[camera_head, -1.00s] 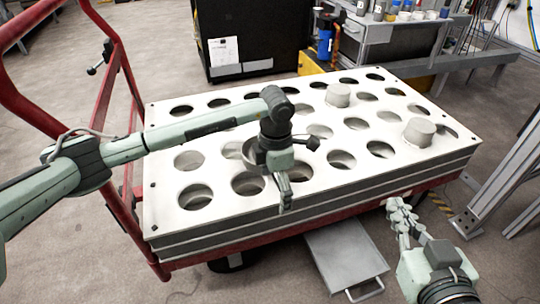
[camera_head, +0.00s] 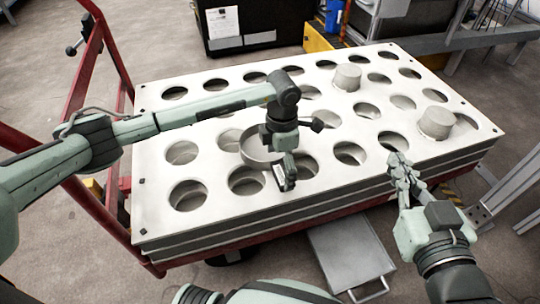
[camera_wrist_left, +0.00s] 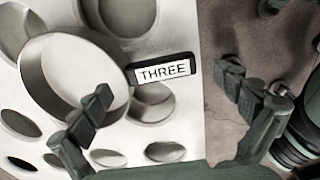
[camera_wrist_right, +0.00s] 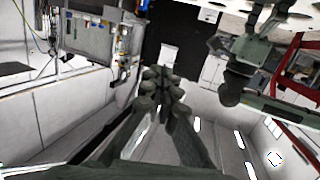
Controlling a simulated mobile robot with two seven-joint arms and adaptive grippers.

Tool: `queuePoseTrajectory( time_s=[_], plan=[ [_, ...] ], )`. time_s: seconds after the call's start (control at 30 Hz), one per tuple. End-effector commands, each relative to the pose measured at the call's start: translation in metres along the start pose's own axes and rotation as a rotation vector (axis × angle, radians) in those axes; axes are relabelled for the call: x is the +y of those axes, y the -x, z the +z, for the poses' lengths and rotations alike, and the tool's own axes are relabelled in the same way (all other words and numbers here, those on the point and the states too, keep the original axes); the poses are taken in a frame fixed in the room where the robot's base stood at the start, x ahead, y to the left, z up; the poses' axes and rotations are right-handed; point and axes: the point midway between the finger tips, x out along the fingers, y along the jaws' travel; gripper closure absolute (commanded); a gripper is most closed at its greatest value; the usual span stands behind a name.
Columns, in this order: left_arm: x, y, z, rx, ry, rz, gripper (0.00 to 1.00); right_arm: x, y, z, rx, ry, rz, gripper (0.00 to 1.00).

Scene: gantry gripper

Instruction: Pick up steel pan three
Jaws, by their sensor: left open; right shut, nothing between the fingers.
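Steel pan three is a round grey pan (camera_head: 256,153) on the white holed table top (camera_head: 217,207), partly hidden behind my left gripper. In the left wrist view its bowl (camera_wrist_left: 75,75) is large at the left, and its short handle end (camera_wrist_left: 165,69) bears the label THREE. My left gripper (camera_head: 286,180) is above the handle. In the left wrist view its open fingers (camera_wrist_left: 170,92) are on either side of the label, with nothing between them. My right gripper (camera_head: 400,165) is shut and empty by the table's front right edge; its closed fingers show in its wrist view (camera_wrist_right: 163,84).
Two upright steel cylinders, one at the back (camera_head: 346,78) and one at the right (camera_head: 436,122), stand on the table top. Several round holes surround the pan. A red frame (camera_head: 112,75) rises at the left, and a grey drawer-like tray (camera_head: 350,258) sticks out below the front.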

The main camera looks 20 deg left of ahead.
Motion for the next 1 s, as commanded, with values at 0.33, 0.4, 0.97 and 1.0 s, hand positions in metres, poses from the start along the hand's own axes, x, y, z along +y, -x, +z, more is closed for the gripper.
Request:
queuePoseTrajectory(
  time_s=[0.33,0.4,0.97,1.0],
  plan=[
    [0.001,-0.030,0.001,0.000,0.000,0.001,0.00,-0.007,0.000,-0.016,0.075,-0.010,-0.014,1.00],
    [0.001,-0.030,0.001,0.000,0.000,0.001,0.00,-0.007,0.000,-0.016,0.075,-0.010,-0.014,1.00],
    [0.001,-0.029,0.001,0.000,0.000,0.000,0.61,-0.007,0.000,-0.015,0.074,-0.010,-0.013,1.00],
    [0.001,-0.029,0.001,0.000,0.000,0.000,0.66,-0.006,0.000,-0.016,0.074,-0.010,-0.013,1.00]
  ],
)
